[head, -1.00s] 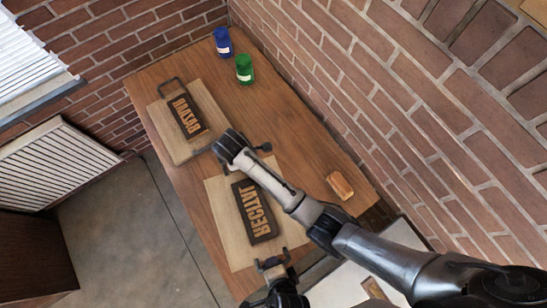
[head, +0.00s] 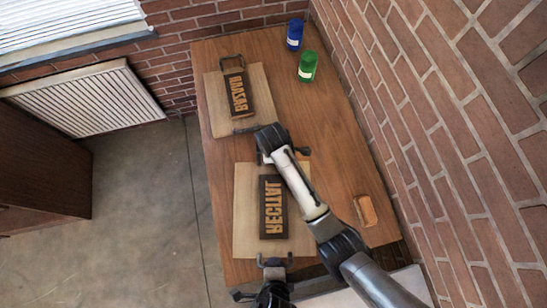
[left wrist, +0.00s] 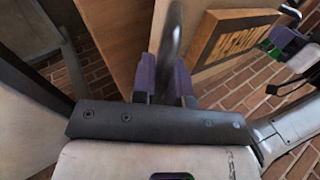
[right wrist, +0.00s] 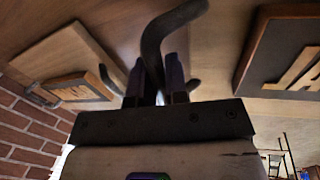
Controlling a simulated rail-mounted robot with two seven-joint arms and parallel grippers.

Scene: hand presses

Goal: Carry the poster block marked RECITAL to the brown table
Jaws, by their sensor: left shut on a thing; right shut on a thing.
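The poster block marked RECITAL (head: 272,207) lies on a pale board (head: 246,215) over the near part of a wooden table (head: 205,155); its letters read mirrored. My left gripper (head: 273,263) is at the near end of this board, shut on a dark handle (left wrist: 175,35). My right gripper (right wrist: 155,75) is shut on the curved dark handle (right wrist: 165,30) at the far end; its arm covers part of the board in the head view. A dark brown piece of furniture (head: 40,150) stands at the left; I cannot tell whether it is the brown table.
A second block (head: 238,92) on a pale board lies farther back. A blue can (head: 294,35), a green can (head: 307,67) and a small orange-brown block (head: 365,210) stand along the right side, beside the brick wall (head: 455,150). The grey floor (head: 140,220) at left is clear.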

